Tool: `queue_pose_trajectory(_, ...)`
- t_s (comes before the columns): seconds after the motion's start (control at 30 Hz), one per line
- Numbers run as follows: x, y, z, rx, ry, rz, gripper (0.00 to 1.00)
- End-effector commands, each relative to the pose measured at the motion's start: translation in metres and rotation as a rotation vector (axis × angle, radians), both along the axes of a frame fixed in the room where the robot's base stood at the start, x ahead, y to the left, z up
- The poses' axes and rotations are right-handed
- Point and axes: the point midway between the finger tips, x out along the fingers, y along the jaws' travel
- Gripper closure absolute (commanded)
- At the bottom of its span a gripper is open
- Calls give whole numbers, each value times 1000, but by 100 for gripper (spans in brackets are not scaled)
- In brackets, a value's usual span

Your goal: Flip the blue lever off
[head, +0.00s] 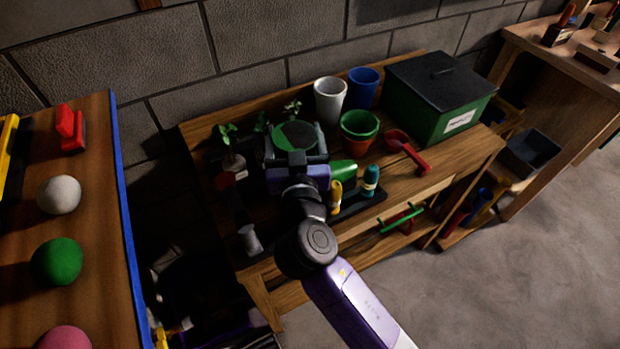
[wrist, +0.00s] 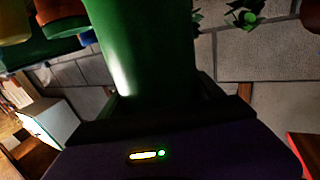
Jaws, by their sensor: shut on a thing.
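My gripper (head: 297,150) is over the left part of the wooden workbench, with its jaws around a green round-topped thing (head: 295,137). In the wrist view my gripper (wrist: 178,103) is shut on this green thing (wrist: 145,50), which looks like a smooth, wide cylinder and fills the middle of the picture. Its lower end is hidden by the gripper. I cannot make out a blue lever in either view.
The bench (head: 440,160) holds a white pot (head: 330,100), a blue pot (head: 363,88), a green pot (head: 360,128), a red scoop (head: 408,150), small bottles (head: 371,180) and a lidded green box (head: 440,100). A table with balls (head: 58,262) stands left. Floor is clear at right.

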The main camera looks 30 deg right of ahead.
Motion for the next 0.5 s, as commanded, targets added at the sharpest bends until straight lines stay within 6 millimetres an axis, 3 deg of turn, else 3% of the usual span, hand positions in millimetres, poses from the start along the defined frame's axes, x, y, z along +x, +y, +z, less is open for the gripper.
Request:
queue_pose_trajectory(0.03, 0, 0, 0, 0, 0, 0, 73)
queue_pose_trajectory(0.17, 0, 0, 0, 0, 0, 0, 97)
queue_pose_trajectory(0.5, 0, 0, 6, -1, -4, 1, 98)
